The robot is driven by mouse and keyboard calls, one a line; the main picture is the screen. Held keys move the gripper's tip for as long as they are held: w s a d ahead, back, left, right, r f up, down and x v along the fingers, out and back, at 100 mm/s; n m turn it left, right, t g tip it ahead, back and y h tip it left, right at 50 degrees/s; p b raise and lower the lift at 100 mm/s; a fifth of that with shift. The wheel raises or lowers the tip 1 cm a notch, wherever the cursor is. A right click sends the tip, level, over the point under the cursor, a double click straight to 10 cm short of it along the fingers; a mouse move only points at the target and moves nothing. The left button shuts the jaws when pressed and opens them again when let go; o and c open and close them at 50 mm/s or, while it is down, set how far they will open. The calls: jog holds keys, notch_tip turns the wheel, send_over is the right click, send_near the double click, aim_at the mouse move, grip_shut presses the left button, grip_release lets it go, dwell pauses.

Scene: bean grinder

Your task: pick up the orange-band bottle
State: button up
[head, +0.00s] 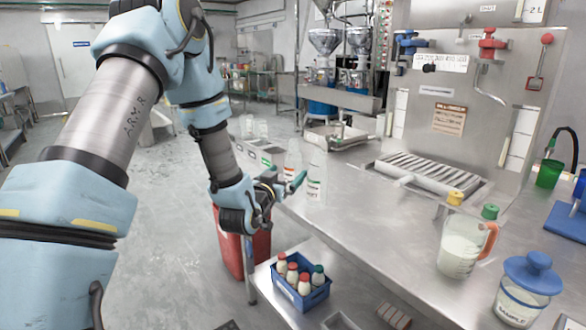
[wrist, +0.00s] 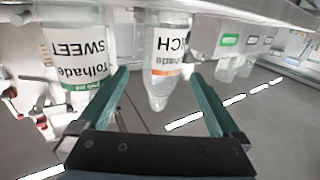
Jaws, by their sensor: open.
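The orange-band bottle (wrist: 167,52) is clear, with a white label, and appears upside down in the wrist view, framed between my two teal fingers. In the head view it is the farther bottle (head: 292,160) at the counter's left edge. My gripper (wrist: 158,76) is open and empty. In the head view my gripper (head: 287,180) is level with the counter edge, close to the bottles. How far the fingers reach around the bottle cannot be told. A green-band bottle labelled SWEET (wrist: 75,50) stands beside it, nearer in the head view (head: 315,178).
The metal counter (head: 370,225) holds a jug (head: 462,248) and a blue-lidded sample container (head: 524,290) at right. A blue crate (head: 312,296) of small bottles sits on a lower shelf. A red bin (head: 232,250) stands below my gripper. More clear bottles (head: 255,128) stand farther back.

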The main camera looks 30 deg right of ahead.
aim_at(294, 165)
jog(key=shift+p+x, duration=1.05)
jog(key=shift+x, duration=2.05)
jog(key=shift+a, duration=0.1)
jog(key=shift+c, duration=0.2)
jog(key=c, duration=1.3)
